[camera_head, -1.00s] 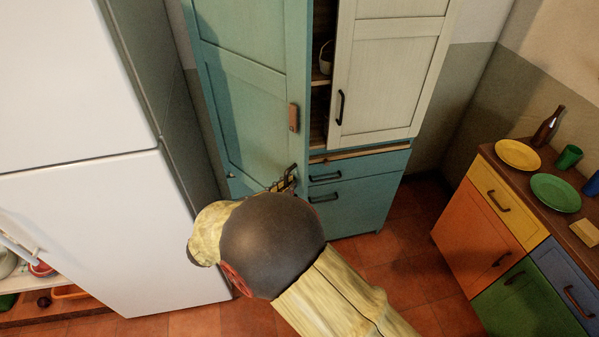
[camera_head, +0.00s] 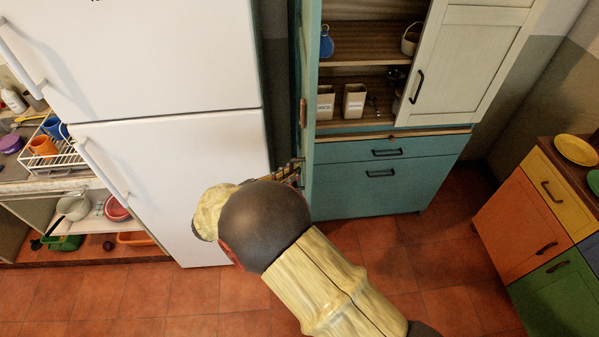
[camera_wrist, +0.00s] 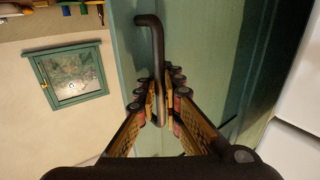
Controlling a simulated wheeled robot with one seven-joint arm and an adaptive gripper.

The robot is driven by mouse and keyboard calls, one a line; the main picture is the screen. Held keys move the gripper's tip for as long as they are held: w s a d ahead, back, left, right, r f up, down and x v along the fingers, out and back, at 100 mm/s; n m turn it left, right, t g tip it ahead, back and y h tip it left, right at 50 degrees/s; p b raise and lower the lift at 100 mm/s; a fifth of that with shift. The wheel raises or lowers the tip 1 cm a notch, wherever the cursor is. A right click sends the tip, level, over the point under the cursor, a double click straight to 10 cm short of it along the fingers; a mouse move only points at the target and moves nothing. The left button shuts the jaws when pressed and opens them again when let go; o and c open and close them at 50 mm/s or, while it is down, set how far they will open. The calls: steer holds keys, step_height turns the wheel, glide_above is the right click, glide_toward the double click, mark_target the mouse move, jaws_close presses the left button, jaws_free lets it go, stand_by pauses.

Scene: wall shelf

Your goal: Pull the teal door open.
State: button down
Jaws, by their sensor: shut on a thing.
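The teal door (camera_head: 310,70) stands swung open and shows nearly edge-on in the head view. Its green face fills the middle of the wrist view (camera_wrist: 205,50). The dark bar handle (camera_wrist: 155,45) of the door runs down between my fingers. My gripper (camera_wrist: 160,105) is shut on this handle near its lower end. In the head view my gripper (camera_head: 293,172) is at the door's lower front edge, partly hidden by my wrist.
The opened cupboard shows wooden shelves (camera_head: 370,45) with containers (camera_head: 353,101). A cream door (camera_head: 470,65) covers its right side; teal drawers (camera_head: 388,160) are below. A white fridge (camera_head: 175,170) stands close left of the teal door. The tiled floor in front is clear.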

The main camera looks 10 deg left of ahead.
steer(key=shift+s+a+f, duration=0.15)
steer(key=shift+s+a, duration=0.05)
steer(key=c, duration=2.2)
jaws_free()
steer(key=shift+s, duration=0.15)
steer(key=shift+o, duration=1.1)
steer(key=shift+a, duration=0.1)
steer(key=v, duration=1.1)
steer(key=shift+s+a, duration=0.25)
